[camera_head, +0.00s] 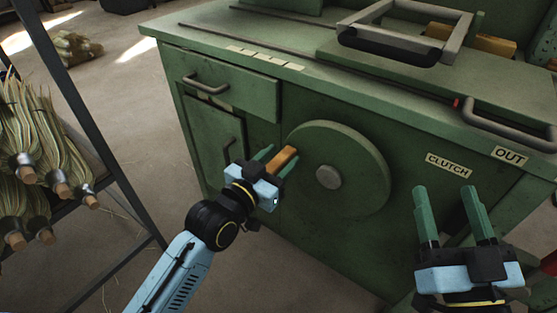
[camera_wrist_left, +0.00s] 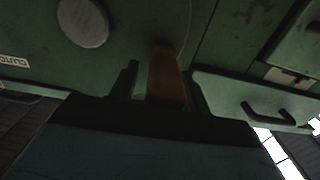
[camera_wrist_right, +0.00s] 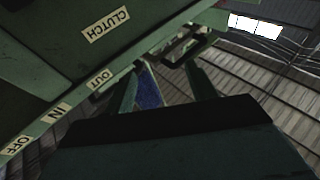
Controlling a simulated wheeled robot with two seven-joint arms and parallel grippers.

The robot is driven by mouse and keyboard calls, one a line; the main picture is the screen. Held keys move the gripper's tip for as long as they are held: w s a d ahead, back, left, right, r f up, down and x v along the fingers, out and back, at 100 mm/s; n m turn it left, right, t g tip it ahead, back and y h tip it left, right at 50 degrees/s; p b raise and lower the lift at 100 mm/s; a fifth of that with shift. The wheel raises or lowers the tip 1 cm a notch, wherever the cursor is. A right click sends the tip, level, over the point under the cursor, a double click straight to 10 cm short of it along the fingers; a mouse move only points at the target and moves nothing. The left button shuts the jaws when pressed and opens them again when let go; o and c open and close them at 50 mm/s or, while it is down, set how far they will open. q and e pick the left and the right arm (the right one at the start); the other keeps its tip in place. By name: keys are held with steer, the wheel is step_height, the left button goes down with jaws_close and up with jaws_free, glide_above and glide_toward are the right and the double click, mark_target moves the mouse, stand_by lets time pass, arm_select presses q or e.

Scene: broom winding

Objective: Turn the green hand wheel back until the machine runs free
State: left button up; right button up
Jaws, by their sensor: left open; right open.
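The green hand wheel (camera_head: 345,160) is a large round disc with a grey hub (camera_head: 328,177) on the front of the green machine. An orange-brown handle (camera_head: 284,158) sticks out near its left rim. My left gripper (camera_head: 274,163) is open, with its green fingers on either side of the handle; I cannot tell whether they touch it. The handle also shows between the fingers in the left wrist view (camera_wrist_left: 165,75), with the hub (camera_wrist_left: 83,22) at upper left. My right gripper (camera_head: 452,195) is open and empty in front of the machine, below the CLUTCH label (camera_head: 450,169).
A drawer (camera_head: 220,85) and cabinet door (camera_head: 215,135) are left of the wheel. A grey bar handle (camera_head: 508,124) juts out at the right near the OUT label (camera_head: 509,155). A rack with several brooms (camera_head: 40,145) stands at the left. Floor between is clear.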

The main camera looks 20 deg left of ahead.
arm_select(q)
jaws_close()
stand_by(0.3)
